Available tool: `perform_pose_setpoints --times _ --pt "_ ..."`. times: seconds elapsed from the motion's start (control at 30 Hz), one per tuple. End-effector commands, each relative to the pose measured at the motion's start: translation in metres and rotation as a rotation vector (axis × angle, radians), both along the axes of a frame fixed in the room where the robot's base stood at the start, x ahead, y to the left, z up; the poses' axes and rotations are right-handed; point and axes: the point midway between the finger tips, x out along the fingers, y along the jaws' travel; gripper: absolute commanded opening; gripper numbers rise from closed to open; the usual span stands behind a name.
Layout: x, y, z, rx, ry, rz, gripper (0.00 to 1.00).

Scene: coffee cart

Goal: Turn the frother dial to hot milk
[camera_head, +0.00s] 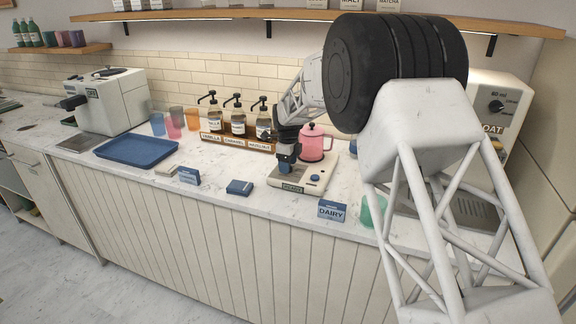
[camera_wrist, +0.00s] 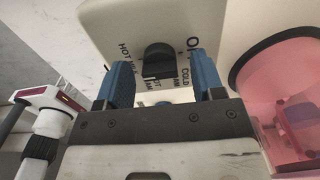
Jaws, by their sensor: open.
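The frother (camera_head: 318,182) stands on the counter with a pink see-through jug (camera_head: 313,143) on it. In the wrist view its black dial (camera_wrist: 159,57) sits on the pale base (camera_wrist: 105,22). "HOT MILK" is printed left of the dial, "OFF" at its upper right and "COLD" with a partly hidden word at its lower right. Another label below is mostly hidden. I cannot tell which label the dial points at. My gripper (camera_head: 287,160) is over the front of the base, its blue fingers open on either side of the dial. Contact cannot be told.
The pink jug (camera_wrist: 285,95) is close right of my gripper. Syrup bottles (camera_head: 238,121) in a wooden rack stand behind left. A DAIRY sign (camera_head: 331,211), a small blue box (camera_head: 240,187) and a green cup (camera_head: 373,210) are near the front edge. A blue tray (camera_head: 137,151) lies left.

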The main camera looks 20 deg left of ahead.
Motion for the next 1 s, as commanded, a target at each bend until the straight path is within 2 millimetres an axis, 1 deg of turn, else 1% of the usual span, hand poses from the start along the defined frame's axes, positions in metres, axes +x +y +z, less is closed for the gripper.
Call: perform_pose_setpoints --times 0.4,0.53,0.7,1.0 --pt "0.0 0.0 0.049 0.001 -0.002 0.0 0.62" --pt "0.0 0.0 0.062 0.0 0.0 0.0 0.62" --pt "0.0 0.0 0.07 0.0 0.0 0.0 0.62" --pt "0.0 0.0 0.071 0.0 0.0 0.0 0.62"
